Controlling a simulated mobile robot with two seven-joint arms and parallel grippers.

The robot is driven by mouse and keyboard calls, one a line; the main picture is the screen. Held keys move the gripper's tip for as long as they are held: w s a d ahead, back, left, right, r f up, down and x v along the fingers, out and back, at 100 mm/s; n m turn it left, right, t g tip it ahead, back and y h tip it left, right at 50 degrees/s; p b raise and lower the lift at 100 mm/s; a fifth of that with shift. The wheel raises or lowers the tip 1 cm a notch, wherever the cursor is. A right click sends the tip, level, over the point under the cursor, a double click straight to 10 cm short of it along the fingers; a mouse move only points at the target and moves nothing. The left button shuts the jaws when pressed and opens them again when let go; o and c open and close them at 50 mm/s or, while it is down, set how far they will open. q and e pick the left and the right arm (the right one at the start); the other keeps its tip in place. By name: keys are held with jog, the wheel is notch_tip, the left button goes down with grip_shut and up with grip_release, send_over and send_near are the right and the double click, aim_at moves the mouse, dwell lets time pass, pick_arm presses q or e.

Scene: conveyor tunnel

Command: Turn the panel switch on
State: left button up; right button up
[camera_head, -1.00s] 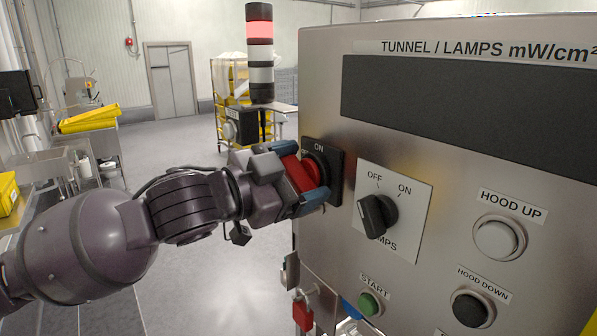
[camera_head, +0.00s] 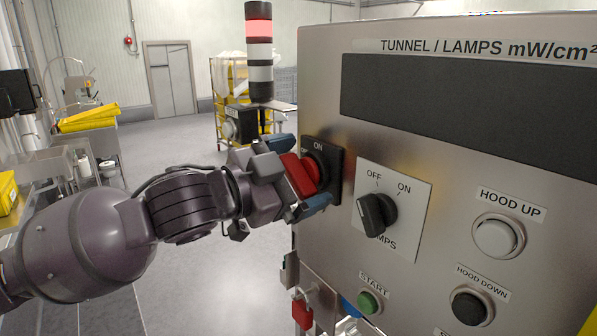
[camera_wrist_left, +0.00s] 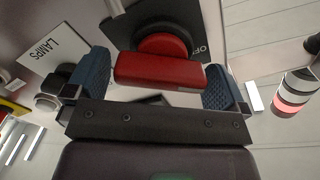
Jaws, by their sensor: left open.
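The panel switch (camera_head: 311,170) has a red handle on a black plate marked ON, at the left side of the panel's front in the head view. The red handle also shows in the wrist view (camera_wrist_left: 158,71), with part of the word OFF on the plate beside it. My left gripper (camera_head: 298,174) is open. Its blue fingers stand on either side of the red handle, apart from it in the wrist view (camera_wrist_left: 157,82). Part of the plate is hidden, and I cannot tell which mark the handle points at. My right gripper is not in view.
The steel panel (camera_head: 440,170) fills the right side. Close to the switch is the black LAMPS knob (camera_head: 377,214). HOOD UP (camera_head: 498,238), HOOD DOWN (camera_head: 472,307) and START (camera_head: 369,302) buttons sit lower. A signal tower (camera_head: 259,50) with a lit red band rises behind.

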pick_arm(q)
jog(key=shift+s+a, duration=0.25)
jog(key=shift+a, duration=0.15)
jog(key=b+v, duration=0.2)
jog(key=v, duration=0.8)
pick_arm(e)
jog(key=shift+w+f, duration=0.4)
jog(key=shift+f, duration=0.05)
pick_arm(q)
jog(key=shift+d, duration=0.1)
